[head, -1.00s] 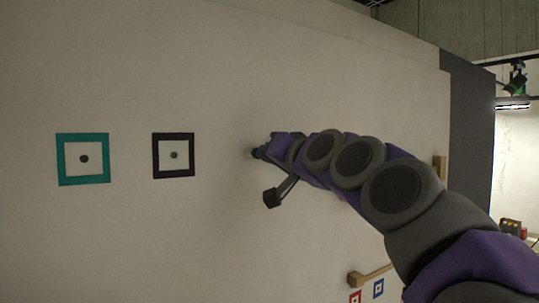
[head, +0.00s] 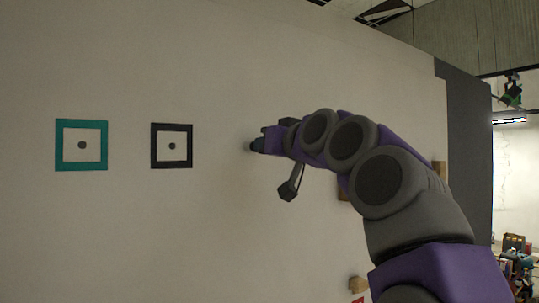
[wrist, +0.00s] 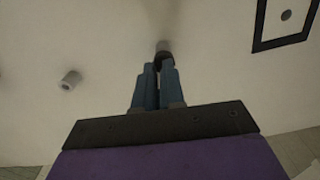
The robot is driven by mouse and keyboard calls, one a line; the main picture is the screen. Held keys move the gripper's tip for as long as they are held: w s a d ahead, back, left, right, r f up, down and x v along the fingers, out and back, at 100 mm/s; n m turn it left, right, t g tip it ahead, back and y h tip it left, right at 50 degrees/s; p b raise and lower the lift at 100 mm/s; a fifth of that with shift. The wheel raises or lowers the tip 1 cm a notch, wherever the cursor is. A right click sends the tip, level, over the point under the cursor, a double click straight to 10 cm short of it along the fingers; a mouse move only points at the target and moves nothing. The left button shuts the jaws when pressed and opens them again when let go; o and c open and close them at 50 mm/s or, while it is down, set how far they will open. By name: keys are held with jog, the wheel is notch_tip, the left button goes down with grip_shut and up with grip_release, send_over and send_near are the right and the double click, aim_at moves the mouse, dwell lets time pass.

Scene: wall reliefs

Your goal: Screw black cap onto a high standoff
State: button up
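My gripper (wrist: 158,82) points at the pale wall in the wrist view. Its two blue fingers are close together around a small dark piece, which looks like the black cap (wrist: 165,60). A short grey standoff (wrist: 162,46) shows just beyond the cap, in line with it; I cannot tell whether they touch or are threaded. A second bare standoff (wrist: 69,80) sticks out of the wall to the left. In the head view my gripper (head: 258,143) reaches the wall right of the black square frame (head: 171,146); the cap is too small to tell there.
A teal square frame (head: 81,145) with a dark dot is at the far left of the wall. The black frame's corner also shows at the wrist view's upper right (wrist: 284,45). Wooden blocks are partly hidden behind my arm. The wall around the gripper is otherwise mostly clear.

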jog(key=shift+w+n, duration=0.1)
jog(key=shift+n, duration=0.3)
jog(key=shift+s+a+r+n+p, duration=0.1)
jog(key=shift+n+p, duration=0.65)
jog(key=shift+n, duration=2.05)
jog(key=shift+s+a+n+p, duration=0.15)
jog(key=shift+n+p, duration=0.65)
jog(key=shift+n, duration=2)
jog(key=shift+s+a+r+n+p, duration=0.1)
jog(key=shift+n+p, duration=0.65)
jog(key=shift+n, duration=2.05)
grip_shut()
jog(key=shift+w+f+m+b, duration=0.1)
jog(key=shift+w+m+b, duration=0.05)
jog(key=shift+m+b, duration=2.25)
